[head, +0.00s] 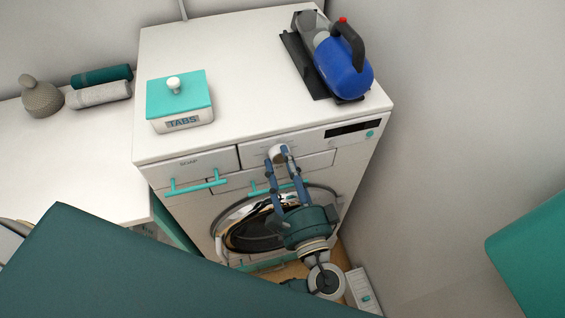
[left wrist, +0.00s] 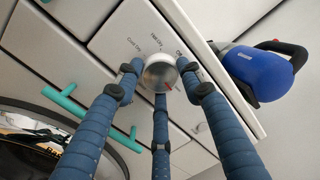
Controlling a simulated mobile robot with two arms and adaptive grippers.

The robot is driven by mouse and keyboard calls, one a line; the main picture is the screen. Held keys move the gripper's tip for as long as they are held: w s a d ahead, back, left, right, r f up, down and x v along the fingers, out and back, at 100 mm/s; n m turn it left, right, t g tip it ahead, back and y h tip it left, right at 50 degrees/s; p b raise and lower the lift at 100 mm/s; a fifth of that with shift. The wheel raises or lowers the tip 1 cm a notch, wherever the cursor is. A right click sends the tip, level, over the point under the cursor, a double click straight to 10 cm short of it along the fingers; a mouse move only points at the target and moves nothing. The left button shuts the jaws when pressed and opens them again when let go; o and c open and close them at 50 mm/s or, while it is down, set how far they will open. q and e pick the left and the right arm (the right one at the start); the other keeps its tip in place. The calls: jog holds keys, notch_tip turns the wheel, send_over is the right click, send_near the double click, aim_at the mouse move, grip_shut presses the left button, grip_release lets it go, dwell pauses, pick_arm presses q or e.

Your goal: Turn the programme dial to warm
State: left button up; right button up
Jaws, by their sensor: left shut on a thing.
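The programme dial (head: 277,154) is a round pale knob on the washing machine's front panel. In the left wrist view the dial (left wrist: 159,72) shows a metallic face with a red mark at its lower right. The fingers hide part of the panel and some labels. My right gripper is not in view.
The washing machine (head: 235,60) carries a teal-lidded TABS box (head: 180,100) and a blue appliance (head: 343,70) with a dark handle. Teal handles (head: 195,184) and the round door (head: 250,225) lie below the panel. A wall stands close on the right.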

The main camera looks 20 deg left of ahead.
pick_arm(q)
jog(key=shift+w+d+r, duration=0.1)
jog(key=shift+d+r, duration=0.05)
jog(key=shift+d, duration=0.1)
jog(key=o, duration=0.9)
jog(key=shift+o, duration=1.3)
jog(key=shift+w+d, duration=0.15)
jog(key=v, duration=1.2)
